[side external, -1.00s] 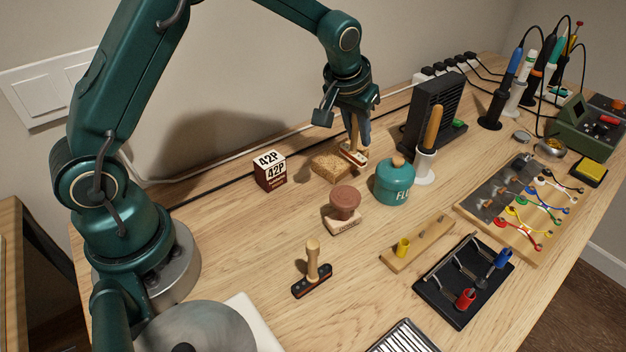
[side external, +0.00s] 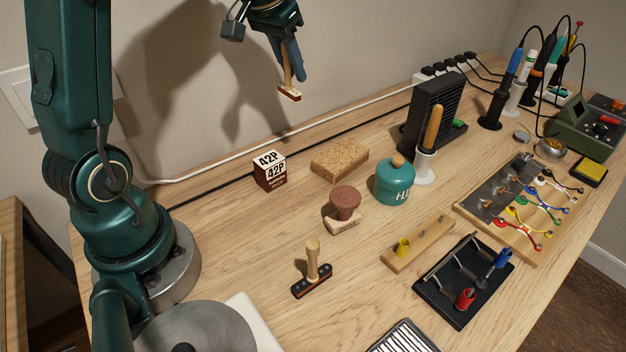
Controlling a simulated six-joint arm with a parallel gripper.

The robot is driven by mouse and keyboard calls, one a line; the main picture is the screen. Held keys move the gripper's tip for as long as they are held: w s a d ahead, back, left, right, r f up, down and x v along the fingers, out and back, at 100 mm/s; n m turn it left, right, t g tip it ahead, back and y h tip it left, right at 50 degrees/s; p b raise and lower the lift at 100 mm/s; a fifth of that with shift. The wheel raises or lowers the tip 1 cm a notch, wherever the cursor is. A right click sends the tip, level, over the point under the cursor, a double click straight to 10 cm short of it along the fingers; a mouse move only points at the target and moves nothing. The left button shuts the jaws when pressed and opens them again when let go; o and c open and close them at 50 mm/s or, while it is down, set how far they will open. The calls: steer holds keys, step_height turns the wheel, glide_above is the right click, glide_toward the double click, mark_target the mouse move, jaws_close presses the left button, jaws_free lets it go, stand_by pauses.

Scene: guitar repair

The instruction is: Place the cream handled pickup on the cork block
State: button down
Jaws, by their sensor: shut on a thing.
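My gripper (side external: 288,72) is shut on the wooden handle of the cream handled pickup (side external: 289,95). It holds the pickup high in the air above the back of the bench, well clear of everything. The pickup has a cream top and a dark reddish side, and hangs slightly tilted. The cork block (side external: 340,159) lies on the bench below, a speckled tan slab with nothing on its top. A second handled pickup (side external: 312,274), dark with a pale wooden handle, stands on the bench nearer the front.
A brown-topped stamp-like piece (side external: 344,206) is in front. A black fan unit (side external: 434,111) stands behind right. Bare wood surrounds the cork block.

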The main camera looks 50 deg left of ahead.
steer(key=w+d+f, duration=0.2)
steer(key=d, duration=0.1)
steer(key=w+d+f, duration=0.4)
steer(key=d+f, duration=0.1)
steer(key=shift+d, duration=0.3)
steer(key=shift+f, duration=1.9)
steer(key=c, duration=0.8)
jaws_free()
steer(key=shift+f, duration=0.15)
